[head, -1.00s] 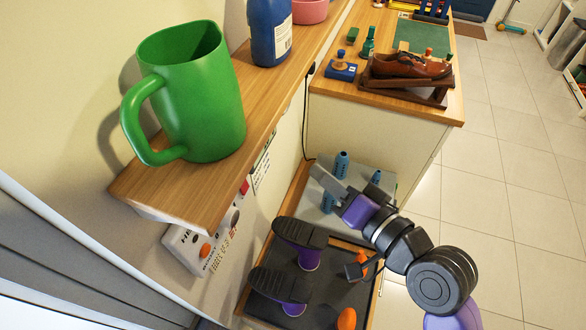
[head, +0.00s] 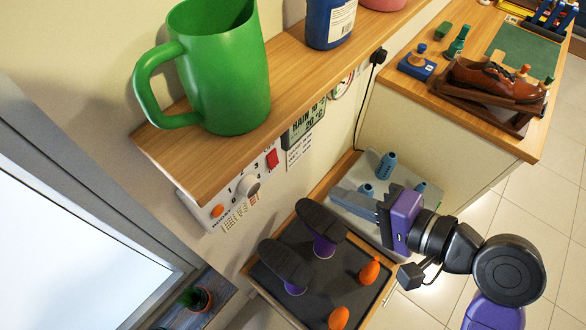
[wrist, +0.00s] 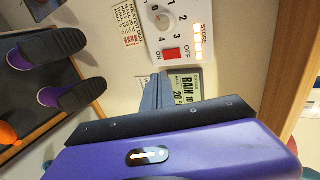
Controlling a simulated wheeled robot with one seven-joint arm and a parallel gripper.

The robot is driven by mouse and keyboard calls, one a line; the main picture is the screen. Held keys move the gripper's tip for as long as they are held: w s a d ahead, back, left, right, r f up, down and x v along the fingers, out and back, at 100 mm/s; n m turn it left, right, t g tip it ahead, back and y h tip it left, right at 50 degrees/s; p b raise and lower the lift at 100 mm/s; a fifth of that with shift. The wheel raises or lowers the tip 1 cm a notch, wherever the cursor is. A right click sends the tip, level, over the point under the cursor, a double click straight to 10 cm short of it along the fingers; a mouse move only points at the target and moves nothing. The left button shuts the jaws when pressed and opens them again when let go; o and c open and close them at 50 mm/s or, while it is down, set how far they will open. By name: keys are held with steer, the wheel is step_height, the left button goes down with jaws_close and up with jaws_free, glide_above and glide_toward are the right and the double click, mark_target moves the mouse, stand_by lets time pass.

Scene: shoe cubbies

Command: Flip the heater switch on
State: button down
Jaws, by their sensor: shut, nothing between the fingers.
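The heater switch is a small red rocker (head: 272,158) on a white wall panel (head: 228,214), under the wooden shelf. In the wrist view the red switch (wrist: 171,53) sits between printed ON and OFF labels, beside a numbered dial (wrist: 162,22). Which way the rocker is tipped is too small to tell. My gripper (head: 345,192) is shut and empty, with its grey fingers pointing left, above the grey tray and right of the panel. In the wrist view its fingertips (wrist: 154,82) show just below the switch in the picture, apparently short of the wall.
A wooden shelf (head: 292,83) overhangs the panel, with a green mug (head: 222,75) and blue bottle (head: 330,20). A rain display (head: 303,125) hangs beside the switch. A shoe counter (head: 455,110) is at right.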

mark_target(274, 161)
steer(key=x, duration=0.4)
steer(key=p+x, duration=0.1)
steer(key=x, duration=0.4)
steer(key=r+x, duration=0.1)
steer(key=x, duration=0.3)
steer(key=shift+w+a+f+p, duration=0.1)
steer(key=shift+w+a+p, duration=0.25)
steer(key=shift+a, duration=0.15)
steer(key=shift+f, duration=0.15)
steer(key=shift+w+a+b, duration=0.1)
steer(key=shift+a+b, duration=0.1)
steer(key=shift+b, duration=0.25)
steer(key=shift+r+p, duration=0.9)
steer(key=shift+p, duration=0.05)
